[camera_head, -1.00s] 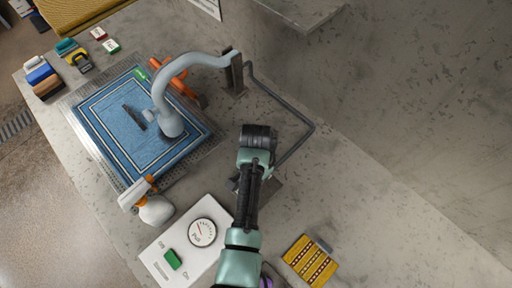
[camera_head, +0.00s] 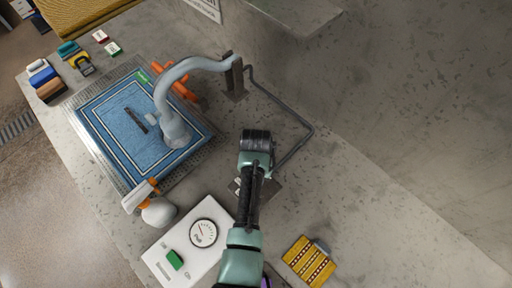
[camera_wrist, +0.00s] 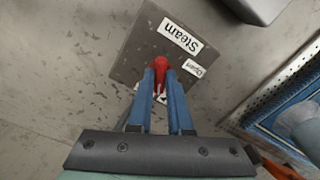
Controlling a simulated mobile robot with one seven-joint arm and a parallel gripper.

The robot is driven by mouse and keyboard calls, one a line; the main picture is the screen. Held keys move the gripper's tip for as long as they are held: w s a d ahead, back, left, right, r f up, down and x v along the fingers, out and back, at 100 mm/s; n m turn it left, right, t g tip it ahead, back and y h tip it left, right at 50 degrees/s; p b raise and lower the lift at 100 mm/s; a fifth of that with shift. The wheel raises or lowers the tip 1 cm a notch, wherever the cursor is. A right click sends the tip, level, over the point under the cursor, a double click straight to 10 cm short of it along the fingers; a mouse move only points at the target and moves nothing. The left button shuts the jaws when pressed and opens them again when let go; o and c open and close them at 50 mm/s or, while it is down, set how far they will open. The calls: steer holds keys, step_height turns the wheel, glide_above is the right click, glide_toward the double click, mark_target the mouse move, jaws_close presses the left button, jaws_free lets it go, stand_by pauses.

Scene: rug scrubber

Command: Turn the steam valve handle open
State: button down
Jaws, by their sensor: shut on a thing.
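The steam valve has a red handle (camera_wrist: 160,66) in front of a grey-brown plate (camera_wrist: 138,58) in the wrist view. The plate carries a "Steam" label (camera_wrist: 180,37) and a smaller "Open" label (camera_wrist: 194,68). My gripper (camera_wrist: 161,78) is shut on the red handle, with its blue fingers on either side. Another label behind the fingers is mostly hidden. In the camera_head view my arm covers the handle and fingertips, and only part of the plate (camera_head: 272,189) shows beside the arm.
A blue rug (camera_head: 112,132) lies on a metal grate left of my arm, under a grey curved pipe (camera_head: 185,66). A spray bottle (camera_head: 157,210) and a white panel (camera_head: 165,240) with a gauge and green switch are nearby. A yellow patterned piece (camera_head: 308,262) lies at lower right.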

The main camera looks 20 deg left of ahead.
steer(key=n+p, duration=0.1)
steer(key=n, duration=0.5)
steer(key=shift+w+r+n, duration=0.1)
steer(key=shift+n, duration=0.2)
steer(key=n+p, duration=0.1)
steer(key=n, duration=0.5)
stand_by(0.4)
steer(key=c, duration=0.8)
jaws_free()
steer(key=shift+c, duration=0.2)
step_height(320, 180, up, 13)
steer(key=b, duration=0.1)
